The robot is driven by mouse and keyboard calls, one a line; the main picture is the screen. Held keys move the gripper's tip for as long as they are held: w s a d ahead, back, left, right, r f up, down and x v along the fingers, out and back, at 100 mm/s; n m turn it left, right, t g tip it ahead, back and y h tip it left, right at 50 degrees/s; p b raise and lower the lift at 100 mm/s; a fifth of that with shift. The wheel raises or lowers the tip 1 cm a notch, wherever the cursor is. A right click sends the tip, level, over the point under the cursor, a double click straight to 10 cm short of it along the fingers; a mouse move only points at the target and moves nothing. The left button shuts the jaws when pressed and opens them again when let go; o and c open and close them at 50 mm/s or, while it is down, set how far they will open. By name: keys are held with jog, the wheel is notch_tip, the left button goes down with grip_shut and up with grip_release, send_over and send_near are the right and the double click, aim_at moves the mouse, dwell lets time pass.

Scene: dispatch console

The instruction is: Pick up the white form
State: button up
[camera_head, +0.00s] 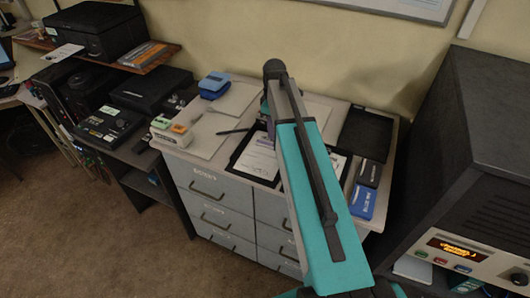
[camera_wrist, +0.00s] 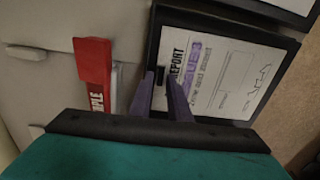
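A white printed sheet (camera_wrist: 225,75) headed "REPORT", with purple lettering, lies in a black tray (camera_wrist: 242,18) in the wrist view. A small dark piece (camera_wrist: 160,74) shows at the sheet's edge. My gripper (camera_wrist: 162,78) has its two purple-grey fingers apart over this edge, with a gap between them; I see nothing clearly held. Whether the tips touch the sheet I cannot tell. In the head view white sheets in a black tray (camera_head: 235,159) lie on the cabinet top, partly hidden by my teal arm.
On the grey drawer cabinet (camera_head: 212,182) are blue boxes (camera_head: 214,84), a pen (camera_head: 233,131), an empty black tray (camera_head: 366,133) and a blue box (camera_head: 363,202). A dark console (camera_head: 490,130) stands at the right.

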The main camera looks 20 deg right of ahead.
grip_shut()
jog(key=shift+r, duration=0.15)
jog(key=shift+r+b, duration=0.9)
jog(key=shift+r, duration=0.6)
jog(key=s+a+b, duration=0.1)
jog(key=s+a, duration=0.2)
jog(key=a, duration=0.1)
jog(key=s+a+r+b, duration=0.1)
jog(key=s+a, duration=0.2)
jog(key=a, duration=0.1)
jog(key=s+a+b, duration=0.2)
jog(key=s+a, duration=0.1)
jog(key=a, duration=0.2)
jog(key=shift+a+r, duration=0.1)
jog(key=shift+r, duration=0.3)
jog(key=shift+f, duration=0.15)
